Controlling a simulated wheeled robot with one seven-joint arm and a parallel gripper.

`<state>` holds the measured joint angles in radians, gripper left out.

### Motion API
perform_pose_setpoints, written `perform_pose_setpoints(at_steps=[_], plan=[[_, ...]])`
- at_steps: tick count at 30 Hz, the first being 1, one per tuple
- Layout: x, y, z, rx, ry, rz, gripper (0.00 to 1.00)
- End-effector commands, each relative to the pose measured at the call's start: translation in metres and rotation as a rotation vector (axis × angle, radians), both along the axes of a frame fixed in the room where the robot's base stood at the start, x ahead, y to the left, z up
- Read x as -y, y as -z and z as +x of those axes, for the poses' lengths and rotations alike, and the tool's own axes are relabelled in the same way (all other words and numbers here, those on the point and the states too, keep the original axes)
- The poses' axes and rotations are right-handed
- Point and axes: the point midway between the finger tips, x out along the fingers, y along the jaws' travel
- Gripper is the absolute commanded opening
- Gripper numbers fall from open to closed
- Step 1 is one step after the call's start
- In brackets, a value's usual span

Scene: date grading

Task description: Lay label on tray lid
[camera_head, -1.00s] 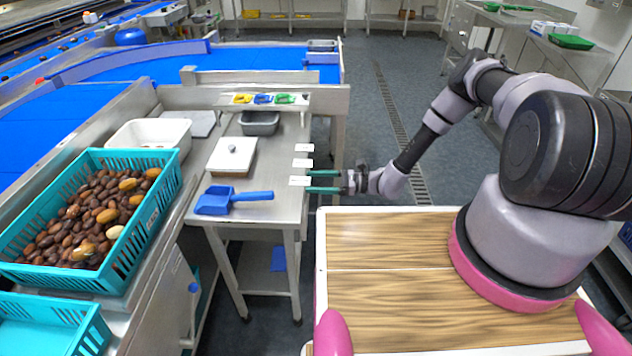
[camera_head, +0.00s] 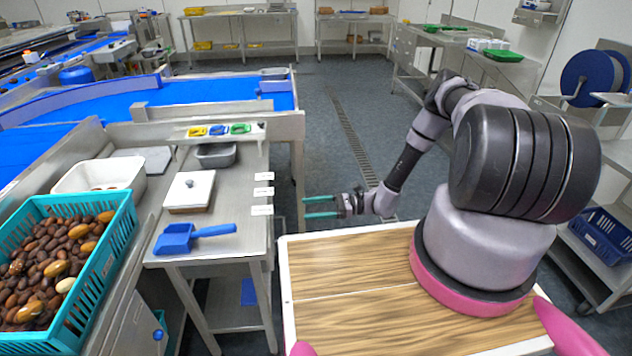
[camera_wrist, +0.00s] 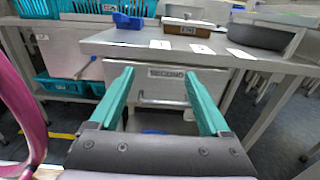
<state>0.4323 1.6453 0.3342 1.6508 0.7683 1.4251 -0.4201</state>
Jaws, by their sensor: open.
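Three white labels lie in a row along the right edge of the steel table: a far one (camera_head: 264,176), a middle one (camera_head: 263,191) and a near one (camera_head: 262,210). They also show in the wrist view, including the middle label (camera_wrist: 200,49). The tray lid (camera_head: 191,187) is white with a round knob and sits on a brown tray (camera_wrist: 187,29), left of the labels. My gripper (camera_head: 306,207) is open and empty, off the table's right side, pointing towards it. Its green fingers (camera_wrist: 157,78) are spread apart in the wrist view.
A blue scoop (camera_head: 178,238) lies at the table's near end. A grey tub (camera_head: 216,160) stands behind the lid. Yellow, blue and green items sit on a rear ledge (camera_head: 225,131). A teal crate (camera_head: 122,222) of dates stands left. Floor shows between table and gripper.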

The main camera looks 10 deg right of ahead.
Motion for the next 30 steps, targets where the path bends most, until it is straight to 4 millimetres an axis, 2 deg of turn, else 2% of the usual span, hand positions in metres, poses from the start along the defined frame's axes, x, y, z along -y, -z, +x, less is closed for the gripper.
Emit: perform_pose_setpoints(at_steps=[7, 11, 14, 21, 30], plan=[[0.002, -0.003, 0.001, 0.006, -0.006, -0.005, 0.81], [0.009, -0.025, 0.01, 0.054, -0.056, -0.051, 0.81], [0.019, -0.06, 0.02, 0.125, -0.129, -0.119, 0.81], [0.043, -0.162, 0.032, 0.324, -0.321, -0.34, 0.81], [0.068, -0.288, 0.02, 0.571, -0.492, -0.633, 0.81]])
